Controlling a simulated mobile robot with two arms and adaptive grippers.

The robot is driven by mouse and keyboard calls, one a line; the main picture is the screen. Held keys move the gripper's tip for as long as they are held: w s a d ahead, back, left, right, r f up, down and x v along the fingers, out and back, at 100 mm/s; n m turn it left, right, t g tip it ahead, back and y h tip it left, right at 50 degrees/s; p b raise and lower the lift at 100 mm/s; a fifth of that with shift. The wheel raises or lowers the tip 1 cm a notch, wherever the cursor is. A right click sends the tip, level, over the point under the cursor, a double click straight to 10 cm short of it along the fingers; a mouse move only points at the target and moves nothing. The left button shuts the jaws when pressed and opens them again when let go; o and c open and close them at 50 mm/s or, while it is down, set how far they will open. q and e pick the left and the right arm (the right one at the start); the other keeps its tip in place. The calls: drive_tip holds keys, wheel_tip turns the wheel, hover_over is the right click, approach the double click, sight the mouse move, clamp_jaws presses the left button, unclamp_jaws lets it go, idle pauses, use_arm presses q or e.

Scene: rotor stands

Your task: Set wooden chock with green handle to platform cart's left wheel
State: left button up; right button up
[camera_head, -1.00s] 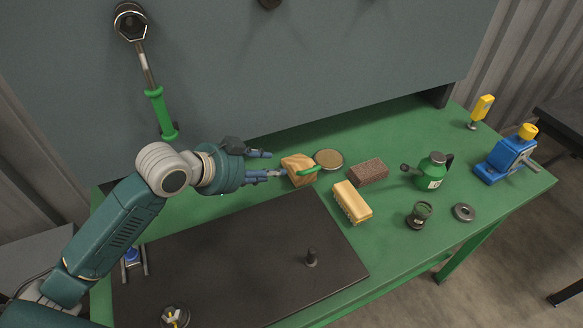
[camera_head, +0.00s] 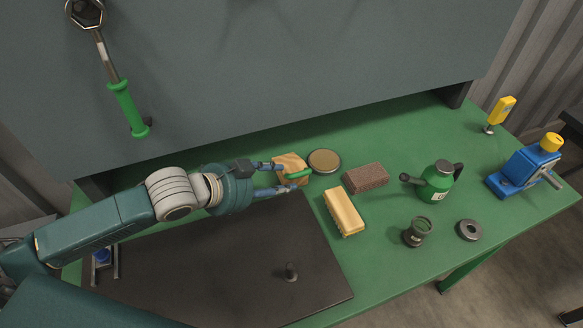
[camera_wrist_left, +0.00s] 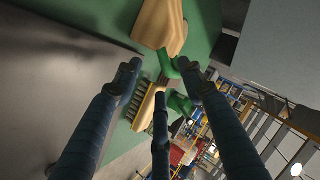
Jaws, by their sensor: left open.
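The wooden chock (camera_head: 289,162) with its green handle (camera_head: 297,175) lies on the green bench top near the middle. My left gripper (camera_head: 283,177) is open, coming in from the left, with its fingertips close to the chock's near side and handle. I cannot tell whether they touch it. In the left wrist view the chock (camera_wrist_left: 158,22) is at the top, with the green handle (camera_wrist_left: 187,75) by the fingertips of the open left gripper (camera_wrist_left: 165,85). The platform cart and its left wheel are not recognisable in these views. My right gripper is not in view.
A round tin (camera_head: 324,161), a brown brick (camera_head: 366,178) and a yellow brush (camera_head: 344,212) lie close right of the chock. A green can (camera_head: 436,182), a dark jar (camera_head: 418,231) and a blue vise (camera_head: 520,168) stand farther right. A dark mat (camera_head: 215,265) covers the front left.

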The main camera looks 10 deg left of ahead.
sight(290, 178)
use_arm(q)
drive_tip(key=shift+w+d+f+p, duration=0.15)
drive_tip(key=shift+w+d+p, duration=0.45)
drive_tip(key=shift+w+d, duration=0.2)
drive_tip(key=shift+x, duration=1.2)
drive_tip(key=shift+w+d+f, duration=0.1)
drive_tip(key=shift+w+f, duration=0.05)
drive_tip(key=shift+f, duration=0.1)
drive_tip(key=shift+c, duration=0.7)
clamp_jaws()
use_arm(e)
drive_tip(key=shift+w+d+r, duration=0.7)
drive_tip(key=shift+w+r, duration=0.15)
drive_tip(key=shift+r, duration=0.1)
